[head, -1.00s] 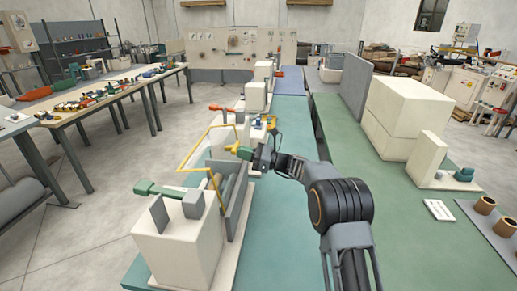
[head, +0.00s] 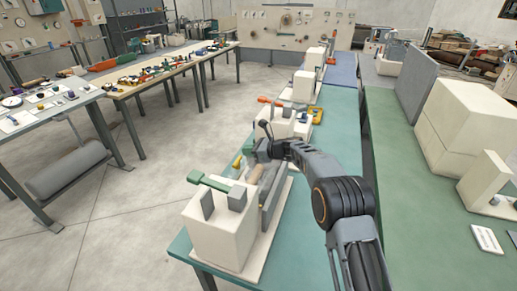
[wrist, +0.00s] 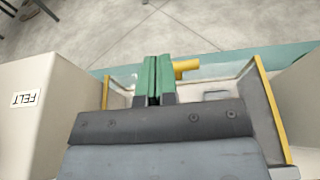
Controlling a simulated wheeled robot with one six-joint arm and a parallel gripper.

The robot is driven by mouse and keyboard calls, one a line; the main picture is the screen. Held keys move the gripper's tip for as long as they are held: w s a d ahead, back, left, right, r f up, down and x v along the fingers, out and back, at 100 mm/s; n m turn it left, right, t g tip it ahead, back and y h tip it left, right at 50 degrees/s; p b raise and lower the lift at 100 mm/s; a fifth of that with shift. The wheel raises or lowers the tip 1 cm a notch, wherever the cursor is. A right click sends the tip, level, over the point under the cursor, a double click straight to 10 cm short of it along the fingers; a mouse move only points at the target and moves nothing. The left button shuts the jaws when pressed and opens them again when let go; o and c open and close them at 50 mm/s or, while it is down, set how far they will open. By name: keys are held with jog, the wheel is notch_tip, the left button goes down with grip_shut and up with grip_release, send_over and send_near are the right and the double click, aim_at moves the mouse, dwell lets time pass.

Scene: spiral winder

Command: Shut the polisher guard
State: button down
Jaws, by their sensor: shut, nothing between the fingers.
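The polisher guard, a clear panel with yellow edge bars (wrist: 268,105), lies between the machine's two cream housings in the wrist view. It looks lowered, but I cannot tell whether it is fully seated. Its yellow handle (wrist: 186,67) is just right of my gripper's fingertips (wrist: 154,72). The green fingers are shut together and empty; contact with the handle is unclear. In the head view, the near cream housing (head: 222,228) has a green bar on top. A yellow piece of the guard (head: 237,160) shows left of my wrist, and my arm hides much of the rest.
The left housing in the wrist view bears a "FELT" label (wrist: 25,99). An orange-handled machine (head: 290,120) stands just beyond. Open floor (head: 110,210) lies left.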

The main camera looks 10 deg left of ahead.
aim_at(240, 172)
jog(key=a+f, duration=0.2)
jog(key=shift+w+a+f, duration=0.15)
jog(key=shift+a+f, duration=0.2)
jog(key=shift+a+f+h, duration=0.25)
jog(key=shift+h, duration=0.05)
jog(key=shift+a+f, duration=0.25)
jog(key=shift+f, duration=0.1)
jog(key=shift+w+a+f+h, duration=0.1)
jog(key=shift+a+f+h, duration=0.1)
jog(key=shift+f, duration=0.2)
jog(key=shift+a+f+h, duration=0.1)
jog(key=shift+f+h, duration=0.1)
jog(key=shift+f, duration=0.3)
